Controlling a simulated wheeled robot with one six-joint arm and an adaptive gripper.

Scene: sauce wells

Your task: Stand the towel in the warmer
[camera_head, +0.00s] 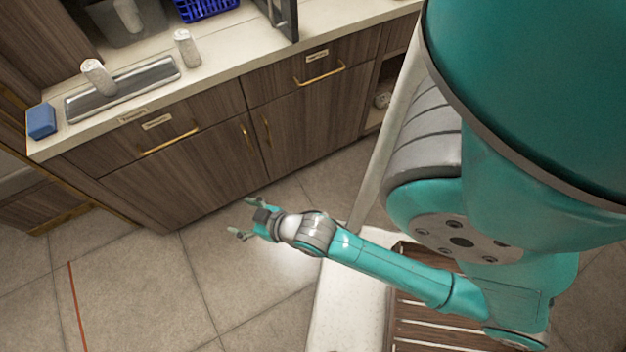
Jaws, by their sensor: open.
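Two white rolls that look like rolled towels are on the counter. One towel (98,77) leans at the left part of a shallow metal tray (150,78). A third white item (127,14) shows at the top edge in a grey recess or container. A dark upright panel (284,18), perhaps an open door of the warmer, is cut off at the top; I cannot tell which thing is the warmer. My gripper (244,217) is open and empty over the floor, in front of the cabinets and apart from the towels.
A blue block (41,121) sits at the counter's left front corner. A blue basket (207,8) is at the back. Wooden cabinets (205,165) with brass handles face me. The tiled floor (140,285) is open.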

